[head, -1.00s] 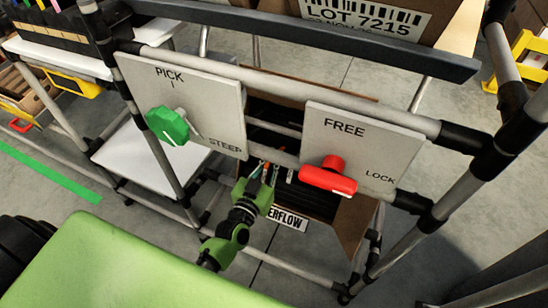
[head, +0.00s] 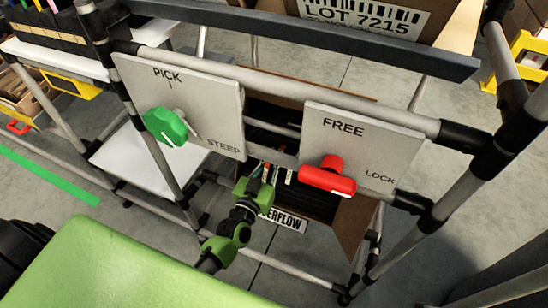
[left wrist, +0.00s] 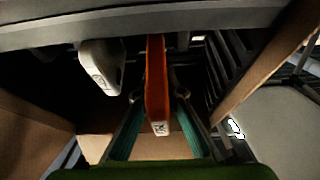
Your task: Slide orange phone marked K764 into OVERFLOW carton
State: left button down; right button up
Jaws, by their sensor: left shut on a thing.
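My left gripper (head: 262,182) is at the open front of the OVERFLOW carton (head: 352,228), under the two grey panels. In the left wrist view the gripper (left wrist: 158,97) is shut on an orange phone (left wrist: 156,75), held on edge between the teal finger pads. A small pale code mark shows on the phone's near end; K764 is not readable. The carton's label (head: 284,222) is partly covered by my arm. Dark slots (left wrist: 232,62) show to the right of the phone. A pale grey item (left wrist: 102,66) is left of it, apart. My right gripper is out of view.
A rail and two panels hang above the carton: one with a green knob (head: 166,126), one with a red lever (head: 328,178). A grey bar (left wrist: 60,30) crosses above the phone. Carton walls (left wrist: 262,70) flank the gripper.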

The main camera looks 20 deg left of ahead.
pick_arm(q)
jog(key=shift+w, duration=0.15)
dwell(0.7)
jog(key=c, duration=2)
grip_release()
jog(key=shift+f, duration=0.1)
